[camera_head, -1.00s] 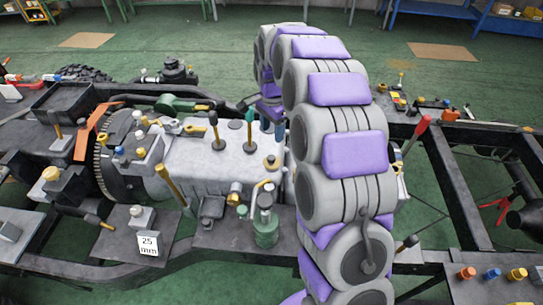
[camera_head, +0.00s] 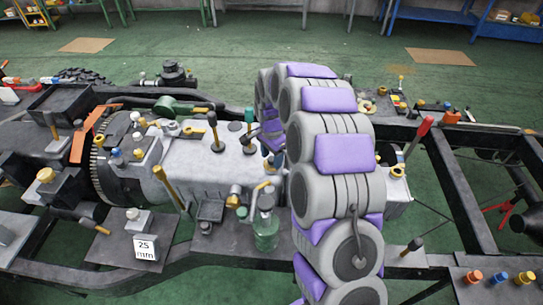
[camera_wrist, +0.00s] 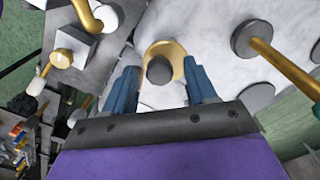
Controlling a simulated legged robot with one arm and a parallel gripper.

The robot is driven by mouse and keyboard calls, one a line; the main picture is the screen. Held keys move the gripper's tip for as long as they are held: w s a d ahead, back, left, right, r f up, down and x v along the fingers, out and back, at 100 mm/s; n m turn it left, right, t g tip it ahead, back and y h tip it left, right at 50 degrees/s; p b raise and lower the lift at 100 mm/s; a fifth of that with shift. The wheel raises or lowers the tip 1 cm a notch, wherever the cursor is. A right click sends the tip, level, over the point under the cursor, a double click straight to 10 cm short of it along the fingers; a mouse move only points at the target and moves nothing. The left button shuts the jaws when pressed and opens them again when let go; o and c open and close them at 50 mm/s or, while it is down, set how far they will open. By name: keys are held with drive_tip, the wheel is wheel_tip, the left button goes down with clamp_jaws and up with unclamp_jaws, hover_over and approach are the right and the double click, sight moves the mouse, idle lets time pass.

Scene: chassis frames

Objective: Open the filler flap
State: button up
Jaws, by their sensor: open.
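In the wrist view, a round brass-coloured piece (camera_wrist: 165,47) with a dark round knob on it sits on the pale grey casing (camera_wrist: 217,68). It looks like the filler flap and appears closed, though its hinge cannot be made out. My gripper (camera_wrist: 161,68) is open, its two blue fingers on either side of the dark knob. Whether they touch it cannot be told. In the head view, my gripper (camera_head: 274,140) is low over the right part of the casing and partly hidden by my own arm. The brass piece is hard to make out there.
Levers with brass stems and dark discs (camera_head: 216,132) stand on the casing left of my gripper. A green glass jar (camera_head: 265,228) stands in front. A toothed ring (camera_head: 97,170) is at the casing's left. Dark chassis rails (camera_head: 460,190) run to the right.

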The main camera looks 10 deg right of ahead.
drive_tip(key=shift+c, duration=0.2)
clamp_jaws()
